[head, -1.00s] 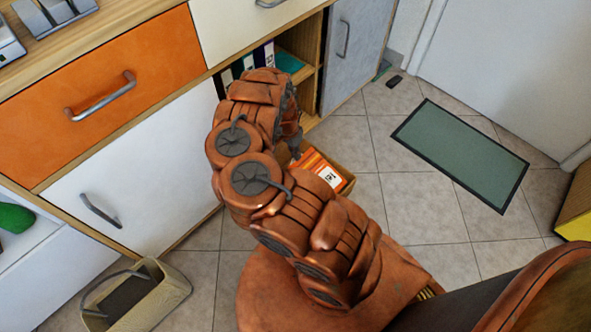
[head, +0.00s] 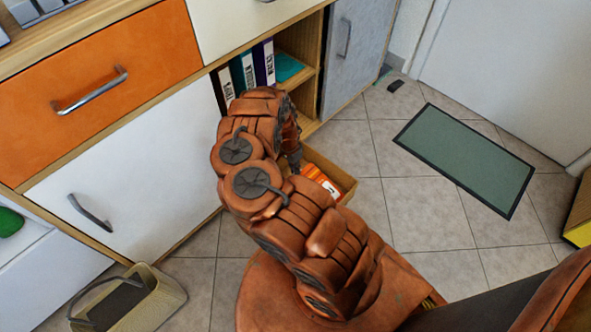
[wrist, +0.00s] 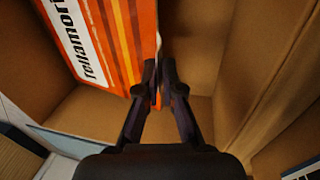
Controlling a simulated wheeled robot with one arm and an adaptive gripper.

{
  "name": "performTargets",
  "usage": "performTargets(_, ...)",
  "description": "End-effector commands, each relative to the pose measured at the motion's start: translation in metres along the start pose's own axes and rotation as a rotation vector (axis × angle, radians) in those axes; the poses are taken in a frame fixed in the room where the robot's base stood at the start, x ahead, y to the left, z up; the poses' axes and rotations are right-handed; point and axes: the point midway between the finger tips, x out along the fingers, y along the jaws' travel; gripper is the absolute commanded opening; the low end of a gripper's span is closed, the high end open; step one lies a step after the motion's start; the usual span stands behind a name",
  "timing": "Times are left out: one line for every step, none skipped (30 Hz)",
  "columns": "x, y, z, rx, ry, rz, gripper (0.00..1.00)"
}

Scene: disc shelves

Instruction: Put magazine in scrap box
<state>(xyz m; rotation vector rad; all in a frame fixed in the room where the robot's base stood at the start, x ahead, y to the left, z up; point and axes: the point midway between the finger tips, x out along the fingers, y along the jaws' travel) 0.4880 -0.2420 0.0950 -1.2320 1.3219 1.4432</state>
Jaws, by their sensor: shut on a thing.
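The magazine is orange with stripes and a white title strip; it shows large in the wrist view (wrist: 105,40) and partly in the head view (head: 318,179). My gripper (wrist: 157,85) is shut on the magazine's edge. The scrap box is a brown cardboard box on the floor, by the open shelf, in the head view (head: 345,184). In the wrist view its walls (wrist: 265,75) surround the magazine and fingers. The magazine is at least partly inside the box. My arm hides much of the box, and I cannot tell whether the magazine touches its bottom.
An open shelf with several binders (head: 245,72) stands behind the box. A beige basket (head: 145,300) sits on the floor at the lower left. A green mat (head: 468,158) lies at the right, with clear tiles around it. Cabinet doors and drawers line the left.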

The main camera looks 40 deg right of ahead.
Motion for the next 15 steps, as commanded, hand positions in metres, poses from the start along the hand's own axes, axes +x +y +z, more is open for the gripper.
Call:
performTargets(0.001, 0.0, -0.0001, 0.0, 0.0, 0.0, 0.0)
performTargets(0.0019, -0.0001, -0.0001, 0.0, 0.0, 0.001, 0.0)
performTargets(0.003, -0.0003, -0.0001, 0.0, 0.0, 0.0, 0.0)
performTargets(0.0023, -0.0004, 0.0, 0.0, 0.0, 0.0, 0.09)
performTargets(0.0021, -0.0003, 0.0, 0.0, 0.0, 0.0, 0.12)
performTargets(0.0021, -0.0003, 0.0, 0.0, 0.0, 0.0, 0.16)
performTargets(0.0021, -0.0003, 0.0, 0.0, 0.0, 0.0, 0.19)
performTargets(0.0021, -0.0003, -0.0001, 0.0, 0.0, 0.0, 0.22)
performTargets(0.0021, -0.0003, -0.0001, 0.0, 0.0, 0.0, 0.26)
performTargets(0.0021, -0.0003, 0.0, 0.0, 0.0, 0.0, 0.29)
performTargets(0.0021, -0.0002, -0.0001, 0.0, 0.0, 0.0, 0.31)
performTargets(0.0021, -0.0002, -0.0001, 0.0, 0.0, 0.0, 0.31)
performTargets(0.0021, -0.0002, -0.0001, 0.0, 0.0, 0.0, 0.31)
performTargets(0.0021, -0.0002, -0.0001, 0.0, 0.0, 0.0, 0.31)
performTargets(0.0022, -0.0002, 0.0, 0.0, 0.0, 0.0, 0.31)
